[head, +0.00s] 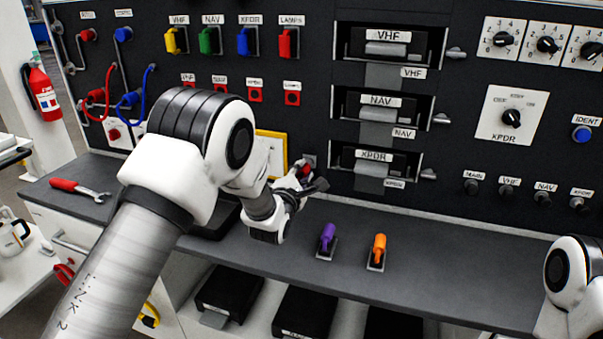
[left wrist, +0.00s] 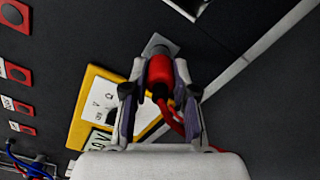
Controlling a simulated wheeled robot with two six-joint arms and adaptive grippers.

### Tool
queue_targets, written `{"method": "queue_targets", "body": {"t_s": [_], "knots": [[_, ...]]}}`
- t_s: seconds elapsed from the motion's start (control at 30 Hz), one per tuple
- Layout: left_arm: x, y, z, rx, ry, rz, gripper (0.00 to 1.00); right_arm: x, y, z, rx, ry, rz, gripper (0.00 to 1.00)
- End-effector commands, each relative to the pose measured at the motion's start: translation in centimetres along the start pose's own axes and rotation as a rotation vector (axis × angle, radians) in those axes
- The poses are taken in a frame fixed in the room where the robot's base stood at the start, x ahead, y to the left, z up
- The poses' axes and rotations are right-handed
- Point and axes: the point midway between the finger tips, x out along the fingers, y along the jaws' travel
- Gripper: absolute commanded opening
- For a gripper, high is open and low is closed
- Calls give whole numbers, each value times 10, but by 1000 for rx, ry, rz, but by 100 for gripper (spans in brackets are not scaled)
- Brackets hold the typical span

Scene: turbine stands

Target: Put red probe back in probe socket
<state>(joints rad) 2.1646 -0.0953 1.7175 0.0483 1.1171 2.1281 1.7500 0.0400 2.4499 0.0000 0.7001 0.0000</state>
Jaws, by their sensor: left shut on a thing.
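My left gripper (head: 313,184) is shut on the red probe (head: 303,169) in front of the black panel. In the left wrist view, the red probe (left wrist: 160,72) sits between the two fingers of the left gripper (left wrist: 160,92), with a red cable trailing from it. The probe's far end points at a small grey socket plate (left wrist: 158,44) and overlaps it in that view. The plate (head: 310,159) shows beside the probe in the head view. I cannot tell whether the tip is inside the socket. My right gripper is out of view.
A yellow-framed meter (head: 273,148) is on the panel just left of the probe, partly behind my arm. A purple-handled tool (head: 328,237) and an orange-handled one (head: 378,246) stand on the grey bench (head: 450,275). The bench right of them is clear.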

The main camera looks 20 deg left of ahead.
Motion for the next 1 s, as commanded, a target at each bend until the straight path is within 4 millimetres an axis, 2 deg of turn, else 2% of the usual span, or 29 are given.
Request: {"method": "queue_targets", "body": {"t_s": [0.3, 0.33, 0.4, 0.63, 0.67, 1.0], "knots": [[5, 7, 3, -2, -7, 16, 0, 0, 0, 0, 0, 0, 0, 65], [5, 7, 3, -2, -7, 17, 30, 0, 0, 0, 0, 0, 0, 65], [5, 8, 3, -2, -7, 17, 55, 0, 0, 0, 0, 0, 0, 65], [4, 5, 2, -1, -5, 11, 56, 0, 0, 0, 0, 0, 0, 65], [4, 4, 2, -1, -4, 10, 65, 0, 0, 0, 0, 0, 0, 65], [1, 3, 2, 0, -3, 6, 65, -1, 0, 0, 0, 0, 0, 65]]}}
